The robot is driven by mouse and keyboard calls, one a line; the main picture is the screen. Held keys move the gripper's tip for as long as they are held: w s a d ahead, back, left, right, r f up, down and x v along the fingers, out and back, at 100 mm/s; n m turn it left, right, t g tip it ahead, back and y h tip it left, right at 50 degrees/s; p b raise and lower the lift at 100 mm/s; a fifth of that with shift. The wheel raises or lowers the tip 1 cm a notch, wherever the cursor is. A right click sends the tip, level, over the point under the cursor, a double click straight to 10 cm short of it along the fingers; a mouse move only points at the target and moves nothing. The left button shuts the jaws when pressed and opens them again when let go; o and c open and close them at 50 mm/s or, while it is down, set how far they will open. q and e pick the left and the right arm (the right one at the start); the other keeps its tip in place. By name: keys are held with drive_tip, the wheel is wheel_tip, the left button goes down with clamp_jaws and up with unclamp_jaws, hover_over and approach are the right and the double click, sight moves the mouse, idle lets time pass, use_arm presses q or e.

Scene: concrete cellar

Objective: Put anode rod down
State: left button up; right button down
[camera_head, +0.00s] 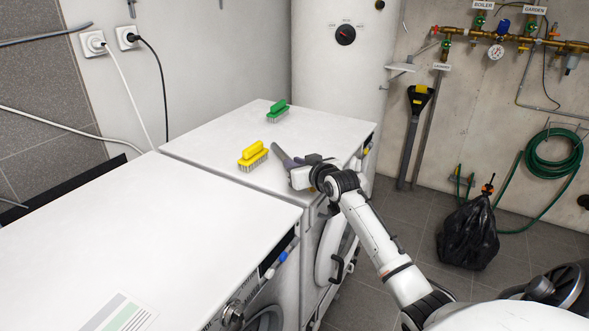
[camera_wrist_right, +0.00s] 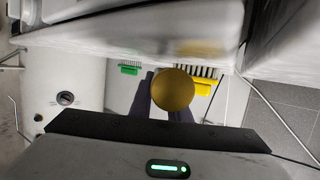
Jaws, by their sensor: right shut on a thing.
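My right gripper (camera_head: 297,164) is over the top of the farther white machine (camera_head: 205,143), near its front edge. It is shut on the anode rod. A grey length of the rod (camera_head: 283,155) shows in the head view, slanting toward the back left, close to the yellow brush. In the right wrist view, a round brass-coloured end (camera_wrist_right: 172,89) faces the camera between dark fingers. I cannot tell whether the rod touches the machine top. My left gripper is not in view.
A yellow brush (camera_head: 253,155) lies just left of the rod, and a green brush (camera_head: 278,111) lies farther back. The nearer white machine (camera_head: 120,235) has a mostly bare top. A tall white tank (camera_head: 335,70) stands behind. A black bag (camera_head: 468,235) is on the floor at right.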

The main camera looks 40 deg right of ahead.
drive_tip(key=shift+f, duration=0.7)
drive_tip(key=c, duration=1.7)
unclamp_jaws()
drive_tip(key=shift+o, duration=0.2)
drive_tip(key=shift+f, duration=0.1)
